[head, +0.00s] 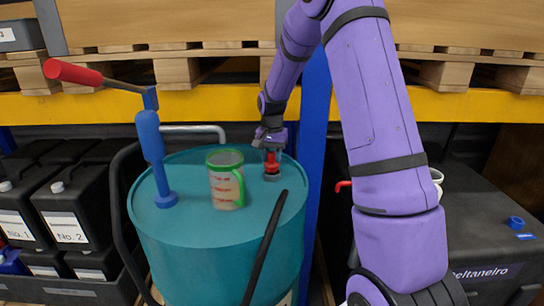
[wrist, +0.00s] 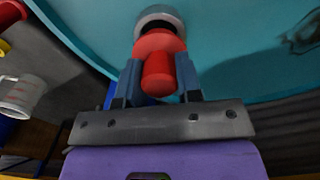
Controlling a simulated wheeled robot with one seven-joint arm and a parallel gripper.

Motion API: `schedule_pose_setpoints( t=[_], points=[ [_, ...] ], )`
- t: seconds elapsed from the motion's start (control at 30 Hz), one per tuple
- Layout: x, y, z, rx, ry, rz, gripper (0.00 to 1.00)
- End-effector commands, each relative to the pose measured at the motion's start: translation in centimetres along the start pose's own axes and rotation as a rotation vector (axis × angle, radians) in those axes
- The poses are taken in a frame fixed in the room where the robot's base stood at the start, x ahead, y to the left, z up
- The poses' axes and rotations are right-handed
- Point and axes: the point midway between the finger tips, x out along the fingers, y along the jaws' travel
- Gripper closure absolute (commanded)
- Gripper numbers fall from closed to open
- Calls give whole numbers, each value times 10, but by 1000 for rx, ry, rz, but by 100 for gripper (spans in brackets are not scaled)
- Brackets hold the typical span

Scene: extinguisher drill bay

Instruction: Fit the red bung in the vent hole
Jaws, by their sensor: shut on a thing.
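The red bung (head: 271,162) is between the fingers of my gripper (head: 271,152), which points down at the top of the teal drum (head: 220,262). The gripper is shut on the bung; in the wrist view the grey fingers (wrist: 160,88) stand on either side of the bung's red stem (wrist: 157,72). The vent hole's grey collar (head: 271,177) is right under the bung, and the collar also shows in the wrist view (wrist: 160,12) just beyond the bung's wider end. The hole's opening is hidden, and I cannot tell whether the bung is inside it.
A blue hand pump (head: 153,160) with a red-gripped lever rises further left. A blue rack post (head: 315,130) stands close right of the gripper. Black jerrycans (head: 75,195) are at left.

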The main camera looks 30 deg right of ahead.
Motion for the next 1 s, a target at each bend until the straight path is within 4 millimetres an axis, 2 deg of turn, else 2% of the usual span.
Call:
schedule_pose_setpoints(
  t=[1.0],
  points=[
    [16, 0, 0, 0, 0, 0, 96]
  ],
)
